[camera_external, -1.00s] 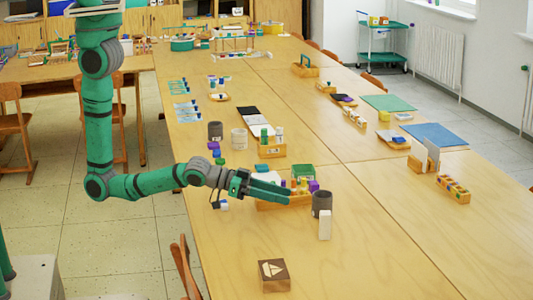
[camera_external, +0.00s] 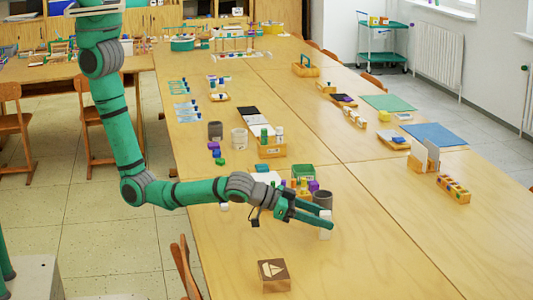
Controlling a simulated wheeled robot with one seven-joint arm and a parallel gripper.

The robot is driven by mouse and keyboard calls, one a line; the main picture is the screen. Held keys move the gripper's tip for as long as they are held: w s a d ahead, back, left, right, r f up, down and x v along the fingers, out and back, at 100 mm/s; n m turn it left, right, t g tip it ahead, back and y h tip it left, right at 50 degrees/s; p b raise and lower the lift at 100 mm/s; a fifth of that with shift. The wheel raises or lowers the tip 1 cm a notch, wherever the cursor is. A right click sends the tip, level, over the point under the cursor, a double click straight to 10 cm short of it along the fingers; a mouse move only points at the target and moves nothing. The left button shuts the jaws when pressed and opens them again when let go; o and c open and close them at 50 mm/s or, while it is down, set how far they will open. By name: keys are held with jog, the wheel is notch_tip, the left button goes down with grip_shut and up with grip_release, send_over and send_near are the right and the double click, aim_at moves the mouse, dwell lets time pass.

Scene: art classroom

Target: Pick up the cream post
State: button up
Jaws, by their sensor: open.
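The cream post (camera_external: 326,231) stands upright on the near part of the long wooden table, just in front of a dark grey cup (camera_external: 322,199). My gripper (camera_external: 325,220) is open, and its green fingers reach in from the left at the post. The fingers overlap the post in the picture, with parts of it showing between and beyond them. I cannot tell whether they touch it.
A wooden tray with coloured blocks and a green box (camera_external: 303,172) stands just behind my gripper. The table (camera_external: 400,250) to the right of the post is clear.

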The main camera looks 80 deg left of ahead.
jog(key=x, duration=0.5)
jog(key=shift+w+a+f, duration=0.1)
grip_shut()
